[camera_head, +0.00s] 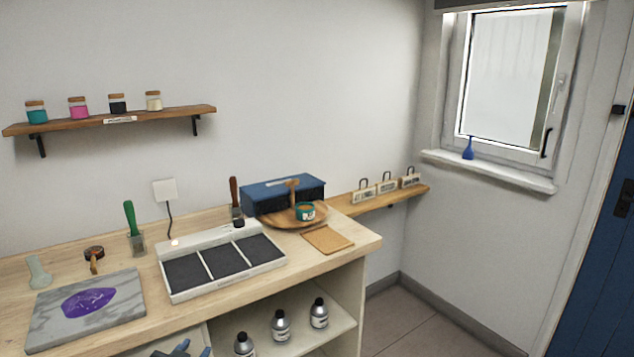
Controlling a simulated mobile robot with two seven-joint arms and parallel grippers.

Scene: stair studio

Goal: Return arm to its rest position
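I see nothing held in the visible part. My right gripper and arm are not in view.
On the bench are a marbled slab (125,312) with a purple patch, a tray with dark panels (188,275), a blue box (262,199), a wooden plate (283,219) and a cork mat (327,239). Bottles (281,326) stand on the shelf below. Floor (410,325) at right is clear.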

